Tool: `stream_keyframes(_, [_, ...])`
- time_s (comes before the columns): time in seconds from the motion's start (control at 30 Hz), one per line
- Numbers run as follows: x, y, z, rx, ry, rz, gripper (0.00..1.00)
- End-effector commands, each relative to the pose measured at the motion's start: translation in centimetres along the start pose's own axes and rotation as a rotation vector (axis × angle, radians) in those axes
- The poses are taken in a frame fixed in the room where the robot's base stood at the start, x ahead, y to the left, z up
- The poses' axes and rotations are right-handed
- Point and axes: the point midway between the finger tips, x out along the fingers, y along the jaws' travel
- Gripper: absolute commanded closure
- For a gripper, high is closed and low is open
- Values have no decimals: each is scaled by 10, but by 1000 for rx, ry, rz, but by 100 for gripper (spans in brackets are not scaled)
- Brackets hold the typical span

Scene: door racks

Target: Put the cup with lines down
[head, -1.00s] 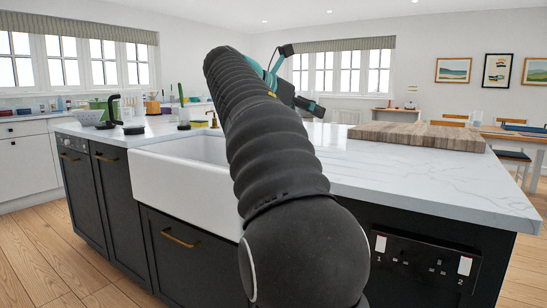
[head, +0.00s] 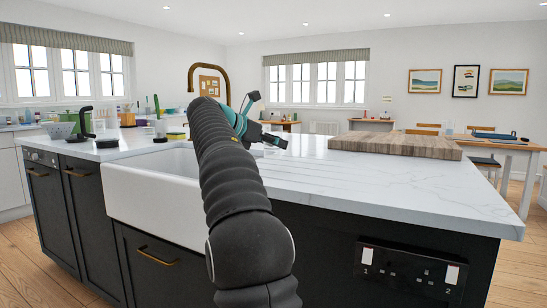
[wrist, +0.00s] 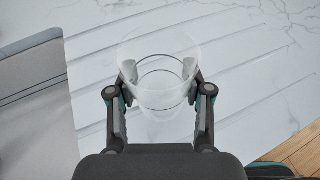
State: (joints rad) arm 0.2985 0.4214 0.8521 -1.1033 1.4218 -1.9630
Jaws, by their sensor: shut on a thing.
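A clear, see-through cup (wrist: 158,45) is between the two fingers of my gripper (wrist: 160,78) in the wrist view. The fingers press on it from both sides, and I look into it from above. Any lines on its wall are too faint to tell. White marbled worktop with slanting grooves (wrist: 240,85) shows below and through the cup. I cannot tell whether the cup touches the worktop. In the head view my gripper (head: 267,136) is over the worktop (head: 400,187), right of the sink, partly hidden by my arm; the cup is not clear there.
A white sink (head: 150,192) lies left of my arm, with a brass tap (head: 190,72) behind it. A thick wooden board (head: 395,145) lies on the right rear of the worktop. Several items stand at the left end. The worktop front right is clear.

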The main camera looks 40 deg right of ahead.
Motion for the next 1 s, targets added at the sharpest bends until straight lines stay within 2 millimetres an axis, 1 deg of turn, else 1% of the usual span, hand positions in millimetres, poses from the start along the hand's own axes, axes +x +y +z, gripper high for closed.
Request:
stream_keyframes(0.2, [12, 0, -26, -3, 1, -1, 87])
stream_keyframes(0.3, [16, -1, -36, -1, 1, -2, 87])
stream_keyframes(0.57, [16, -1, -36, 1, 0, -2, 87])
stream_keyframes(0.7, [17, -1, -39, -1, 1, -2, 87])
stream_keyframes(0.73, [17, -1, -39, 0, 1, -2, 45])
stream_keyframes(0.77, [17, -1, -39, 0, 1, -2, 37])
stream_keyframes(0.8, [17, -1, -39, 0, 1, -2, 27])
stream_keyframes(0.83, [17, -1, -39, 0, 1, -2, 25])
stream_keyframes(1.0, [17, -1, -39, 0, 1, -2, 25])
